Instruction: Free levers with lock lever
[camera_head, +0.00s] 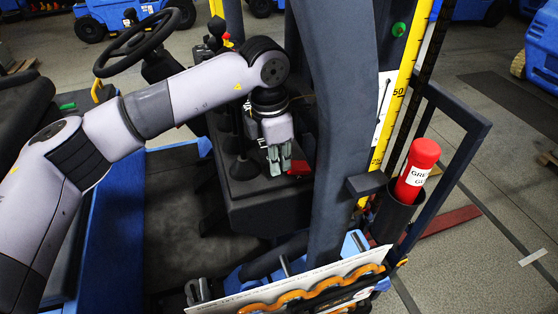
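My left gripper (279,160) points down over the dark control console (262,213) in the middle of the view. Its two grey-green fingers are close together; I cannot tell whether they are fully shut or hold anything thin. A red lever-like part (299,168), probably the lock lever, is just right of the fingertips; I cannot tell whether they touch. A black lever with a wide boot (243,167) stands on the console left of the gripper. Other levers are partly hidden behind my arm and gripper. I cannot make out my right gripper.
A black steering wheel (138,43) is behind my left arm. A thick dark pillar (340,120) rises right of the console. Beyond it are a yellow scale strip (402,85) and a red cylinder (417,165) in a black holder. Orange-edged parts (315,292) lie along the bottom.

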